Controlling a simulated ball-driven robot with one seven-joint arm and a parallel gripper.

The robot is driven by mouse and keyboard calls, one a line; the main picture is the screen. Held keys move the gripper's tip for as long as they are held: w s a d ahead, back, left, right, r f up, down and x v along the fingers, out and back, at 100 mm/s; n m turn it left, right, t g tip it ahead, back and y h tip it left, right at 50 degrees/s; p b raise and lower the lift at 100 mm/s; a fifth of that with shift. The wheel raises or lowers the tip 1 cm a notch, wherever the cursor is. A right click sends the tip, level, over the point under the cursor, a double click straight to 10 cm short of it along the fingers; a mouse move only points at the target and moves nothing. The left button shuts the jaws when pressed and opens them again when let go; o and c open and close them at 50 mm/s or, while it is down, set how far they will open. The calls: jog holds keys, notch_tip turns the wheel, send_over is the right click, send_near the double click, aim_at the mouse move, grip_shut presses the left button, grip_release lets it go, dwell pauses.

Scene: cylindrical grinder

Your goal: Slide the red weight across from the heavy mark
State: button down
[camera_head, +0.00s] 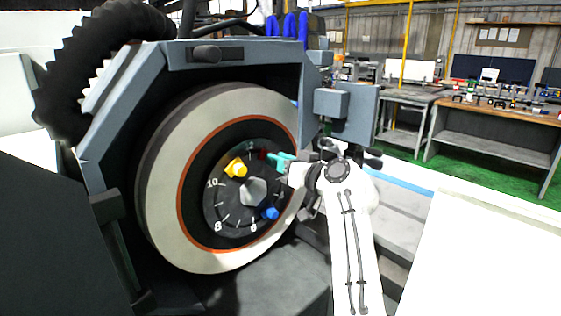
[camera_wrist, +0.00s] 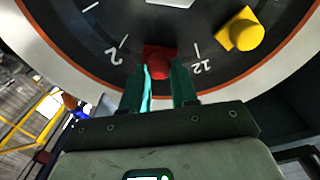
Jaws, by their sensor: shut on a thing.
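The red weight (camera_wrist: 158,62) sits on the dark numbered dial (camera_wrist: 105,75) of the grinding wheel, between the 12 and the 2. In the head view only a small part of the red weight (camera_head: 262,155) shows, near the dial's upper right. My gripper (camera_wrist: 163,80) has its two teal fingers on either side of the red weight and is shut on it. My gripper (camera_head: 279,160) reaches the dial from the right in the head view. No mark labelled heavy can be made out.
A yellow weight (camera_head: 236,168) sits between 10 and 12 on the dial, and a blue weight (camera_head: 271,213) at its lower right. A hex nut (camera_head: 254,190) is at the centre. The pale wheel (camera_head: 166,200) and grey guard (camera_head: 95,145) surround the dial. Workbenches (camera_head: 490,117) stand far right.

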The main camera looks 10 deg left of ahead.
jog(key=w+d+f+m+b, duration=0.3)
jog(key=f+m+b, duration=0.3)
jog(key=f+m, duration=0.3)
jog(key=shift+w+m+b, duration=0.4)
jog(key=shift+w+m, duration=0.1)
jog(key=shift+m, duration=0.3)
jog(key=shift+d, duration=0.1)
dwell(0.4)
jog(key=c, duration=0.9)
grip_release()
jog(key=shift+r, duration=0.15)
jog(key=shift+o, duration=0.2)
jog(key=shift+d, duration=0.1)
